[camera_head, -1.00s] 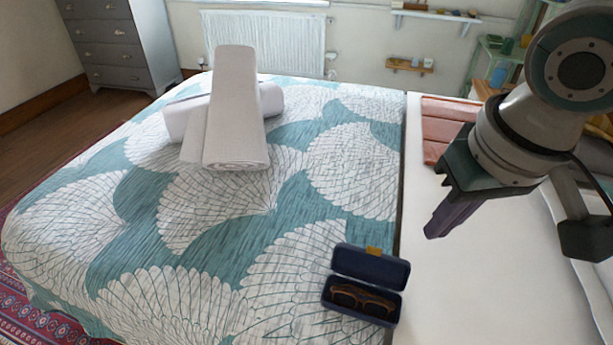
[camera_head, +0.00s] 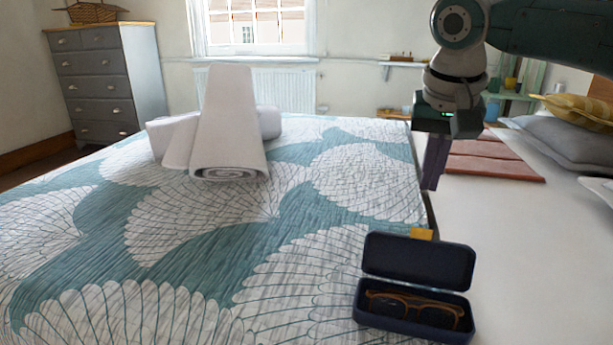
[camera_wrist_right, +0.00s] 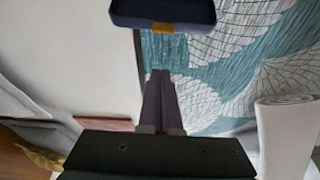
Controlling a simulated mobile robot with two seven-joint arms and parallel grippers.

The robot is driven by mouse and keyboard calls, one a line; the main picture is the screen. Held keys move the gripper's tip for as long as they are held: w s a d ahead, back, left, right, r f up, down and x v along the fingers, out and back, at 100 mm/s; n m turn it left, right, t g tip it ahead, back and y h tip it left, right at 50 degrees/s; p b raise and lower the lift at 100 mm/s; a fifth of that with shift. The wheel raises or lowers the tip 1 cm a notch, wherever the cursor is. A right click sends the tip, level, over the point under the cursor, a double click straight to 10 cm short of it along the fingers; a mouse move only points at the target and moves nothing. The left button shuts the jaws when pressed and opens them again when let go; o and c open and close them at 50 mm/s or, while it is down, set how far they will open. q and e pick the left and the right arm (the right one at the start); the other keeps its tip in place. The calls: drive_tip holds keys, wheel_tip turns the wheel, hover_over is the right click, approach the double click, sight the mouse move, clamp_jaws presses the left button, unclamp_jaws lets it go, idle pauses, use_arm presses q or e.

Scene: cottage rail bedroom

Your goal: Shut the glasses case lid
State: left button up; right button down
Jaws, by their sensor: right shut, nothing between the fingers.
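The dark blue glasses case (camera_head: 418,262) lies on the bed near the front, with its lid standing open at the back. Brown-framed glasses (camera_head: 414,308) lie in its lower half, and a yellow tab (camera_head: 421,234) shows at the lid's top edge. My right gripper (camera_head: 432,186) is shut and empty, pointing down above the bed behind the case, apart from it. In the right wrist view the lid (camera_wrist_right: 162,12) shows at the top, beyond the shut fingertips (camera_wrist_right: 160,74); the glasses are hidden there. My left gripper is not in view.
Rolled white towels (camera_head: 225,130) lie on the patterned bedspread (camera_head: 200,220) to the left. The bedspread left of the case is clear.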

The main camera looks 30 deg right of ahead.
sight(417, 254)
drive_tip(key=b+x, duration=0.3)
drive_tip(key=x, duration=0.5)
drive_tip(key=shift+s+a+r+p, duration=0.2)
drive_tip(key=shift+s+a+r, duration=0.15)
drive_tip(key=shift+s+a, duration=0.35)
drive_tip(key=shift+s+a+r+p, duration=0.2)
drive_tip(key=shift+s+a+r, duration=0.2)
drive_tip(key=shift+s+a, duration=0.3)
